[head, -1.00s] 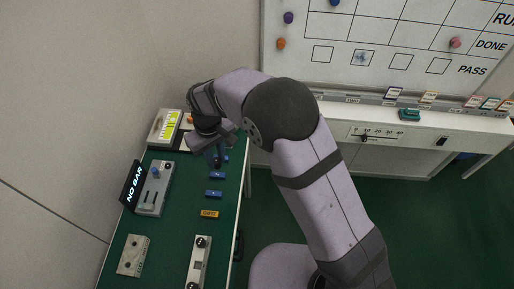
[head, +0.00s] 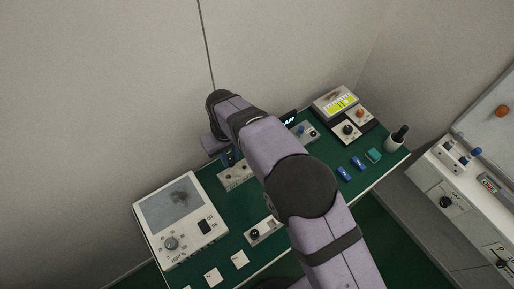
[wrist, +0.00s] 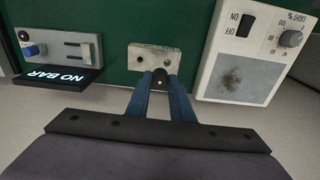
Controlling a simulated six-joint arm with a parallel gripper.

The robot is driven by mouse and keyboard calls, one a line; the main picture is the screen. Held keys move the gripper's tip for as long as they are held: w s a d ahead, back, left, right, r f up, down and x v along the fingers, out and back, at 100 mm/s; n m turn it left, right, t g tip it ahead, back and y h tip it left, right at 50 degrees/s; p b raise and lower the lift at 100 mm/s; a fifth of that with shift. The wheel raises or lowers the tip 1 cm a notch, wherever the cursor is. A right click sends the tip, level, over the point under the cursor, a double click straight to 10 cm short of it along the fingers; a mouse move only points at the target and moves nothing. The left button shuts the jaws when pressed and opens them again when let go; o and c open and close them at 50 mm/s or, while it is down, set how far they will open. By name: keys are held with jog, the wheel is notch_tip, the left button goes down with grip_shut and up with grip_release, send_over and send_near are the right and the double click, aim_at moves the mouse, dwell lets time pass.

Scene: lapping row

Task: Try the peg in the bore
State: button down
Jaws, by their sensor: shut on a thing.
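My gripper (wrist: 160,90) shows two blue fingers in the wrist view, shut on a dark piece with a round end, which looks like the peg (wrist: 160,78). A pale metal block (wrist: 151,57) with small holes, likely the bore block, lies on the green bench just beyond the fingertips. The peg overlaps the block's near edge in this view; I cannot tell whether they touch. In the head view my gripper (head: 229,157) is above the block (head: 232,180), partly hidden by my arm. The peg cannot be made out there.
A light box (wrist: 243,60) with an ON/OFF switch and dial stands right of the block in the wrist view. A grey fixture (wrist: 58,45) with a lit "NO BAR" sign (wrist: 65,76) stands left.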

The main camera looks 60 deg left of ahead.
jog(key=shift+s+a, duration=0.2)
jog(key=shift+s, duration=0.75)
jog(key=shift+f+b, duration=1.85)
jog(key=shift+f, duration=1.1)
jog(key=shift+f+b, duration=1.05)
jog(key=shift+f, duration=0.35)
jog(key=c, duration=1.5)
grip_release()
jog(key=shift+d+r+b, duration=0.2)
jog(key=shift+r+b, duration=1)
jog(key=shift+r, duration=2.45)
